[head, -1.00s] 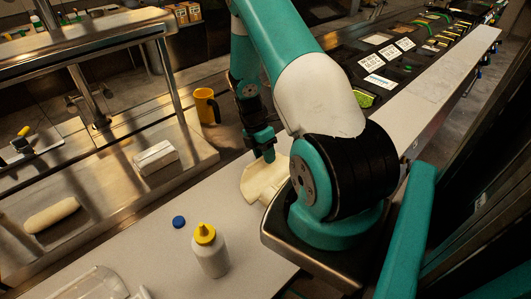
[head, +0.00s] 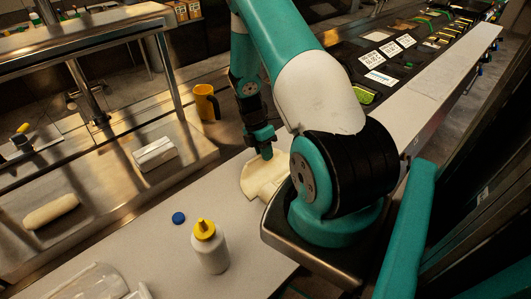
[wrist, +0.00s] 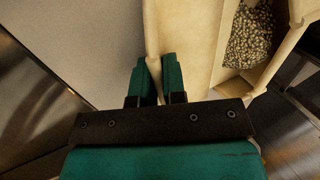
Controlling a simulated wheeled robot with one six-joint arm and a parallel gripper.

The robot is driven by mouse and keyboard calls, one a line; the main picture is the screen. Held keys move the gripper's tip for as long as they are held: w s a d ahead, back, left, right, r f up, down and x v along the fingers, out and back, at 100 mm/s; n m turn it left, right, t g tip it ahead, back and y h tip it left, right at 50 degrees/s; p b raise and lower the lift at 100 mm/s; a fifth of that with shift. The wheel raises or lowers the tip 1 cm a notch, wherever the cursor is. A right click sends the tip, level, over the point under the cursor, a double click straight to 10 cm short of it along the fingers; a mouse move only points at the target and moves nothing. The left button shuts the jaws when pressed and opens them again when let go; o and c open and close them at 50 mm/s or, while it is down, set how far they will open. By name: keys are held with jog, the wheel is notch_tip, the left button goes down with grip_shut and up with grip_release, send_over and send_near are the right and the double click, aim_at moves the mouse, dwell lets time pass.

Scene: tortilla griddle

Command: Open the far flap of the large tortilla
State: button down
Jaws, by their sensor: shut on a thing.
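The large tortilla (head: 257,176) is a pale cream sheet on the light counter, partly hidden behind my arm in the head view. In the wrist view the tortilla (wrist: 198,35) has raised, folded edges, and a speckled bean-like filling (wrist: 250,38) shows inside it at the upper right. My gripper (head: 266,154) is at the tortilla's far edge in the head view. In the wrist view my gripper (wrist: 158,75) has its two fingers close together, shut on a thin upright flap of the tortilla.
A white bottle with a yellow top (head: 210,248) and a blue cap (head: 178,218) stand on the counter (head: 150,255). A yellow mug (head: 206,104), a white block (head: 155,153) and a pale roll (head: 50,212) are on the steel surface beyond.

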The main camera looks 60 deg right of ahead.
jog(key=c, duration=1.2)
grip_release()
jog(key=b+v, duration=0.4)
jog(key=v, duration=1.3)
jog(key=shift+w+d+r, duration=0.1)
jog(key=shift+r, duration=0.05)
